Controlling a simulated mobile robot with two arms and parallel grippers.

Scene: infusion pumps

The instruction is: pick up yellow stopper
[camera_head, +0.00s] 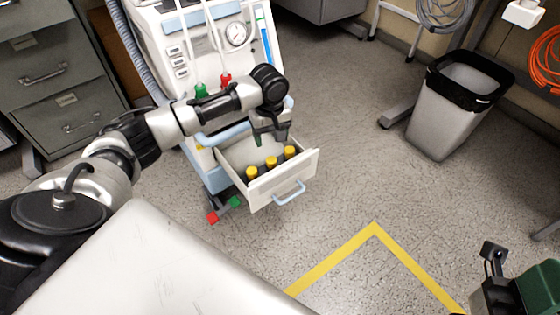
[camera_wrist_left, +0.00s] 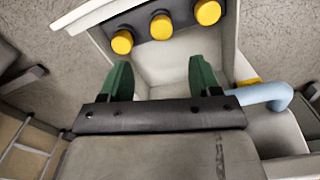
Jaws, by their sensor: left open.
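Three yellow stoppers stand in a row along the front of an open white drawer (camera_head: 308,166): left (camera_head: 251,172), middle (camera_head: 271,161) and right (camera_head: 290,151). They also show in the left wrist view as round yellow caps (camera_wrist_left: 122,42), (camera_wrist_left: 161,27) and (camera_wrist_left: 207,12), on a dark strip. My left gripper (camera_head: 269,138) is over the drawer, behind the row. In the left wrist view its green fingers (camera_wrist_left: 160,80) are apart with nothing between them, and the stoppers are beyond the fingertips.
The drawer belongs to a white medical machine (camera_head: 180,40) with a gauge and hoses. A filing cabinet (camera_head: 60,80) stands at left, a grey bin (camera_head: 447,115) at right. A green and grey object (camera_head: 535,290) is at the lower right. The floor between is clear.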

